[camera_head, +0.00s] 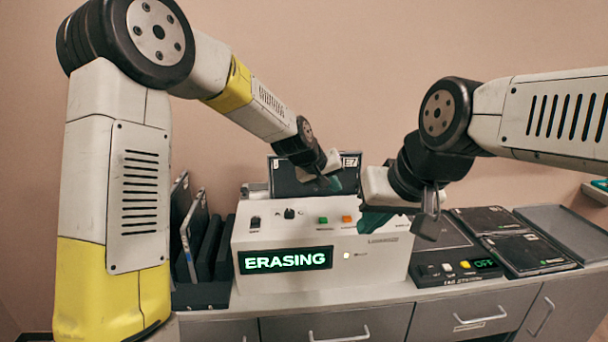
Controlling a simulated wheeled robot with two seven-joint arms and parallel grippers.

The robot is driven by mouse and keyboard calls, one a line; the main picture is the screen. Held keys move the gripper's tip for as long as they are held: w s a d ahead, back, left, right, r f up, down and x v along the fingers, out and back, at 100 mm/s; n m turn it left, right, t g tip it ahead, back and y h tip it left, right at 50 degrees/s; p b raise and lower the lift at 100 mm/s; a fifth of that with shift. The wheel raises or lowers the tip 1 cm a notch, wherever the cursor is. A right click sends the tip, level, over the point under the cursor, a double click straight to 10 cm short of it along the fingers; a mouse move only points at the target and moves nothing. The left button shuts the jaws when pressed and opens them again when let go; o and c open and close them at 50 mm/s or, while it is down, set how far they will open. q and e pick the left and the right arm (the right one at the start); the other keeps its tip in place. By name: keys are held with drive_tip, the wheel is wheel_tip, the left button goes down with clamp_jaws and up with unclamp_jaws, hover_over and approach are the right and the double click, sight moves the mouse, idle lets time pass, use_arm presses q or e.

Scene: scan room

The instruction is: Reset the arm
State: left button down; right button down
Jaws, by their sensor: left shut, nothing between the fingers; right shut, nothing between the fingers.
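My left gripper (334,184) is shut and empty. Its teal tip is in front of the dark cassette that stands in the top of the white eraser machine (290,268). My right gripper (374,221) is shut and empty, with its teal tip low over the right part of the machine's top. I cannot tell whether either tip touches anything. The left arm reaches in from the left, bent at a high elbow, and the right arm reaches in from the right. The machine's green display (286,260) reads "ERASING".
Several dark cases (211,249) stand in a rack left of the machine. To its right are a dark scan station (440,254) with a display reading "OFF", dark flat cases (527,252) and a grey tray (570,232). Grey drawers (325,328) are below.

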use_arm(q)
drive_tip(key=s+a+r+y, duration=0.1)
drive_tip(key=s+a+r, duration=0.4)
drive_tip(key=s+a, duration=0.3)
drive_tip(key=s+a+r+y, duration=0.1)
drive_tip(key=s+a+r, duration=0.4)
drive_tip(key=a, duration=0.5)
drive_tip(key=s+a+f+y, duration=0.1)
drive_tip(key=s+a, duration=0.4)
drive_tip(key=s, duration=0.3)
drive_tip(key=s+a+f+y, duration=0.1)
drive_tip(key=s+a, duration=0.4)
drive_tip(key=s, duration=0.4)
drive_tip(key=shift+s, duration=0.2)
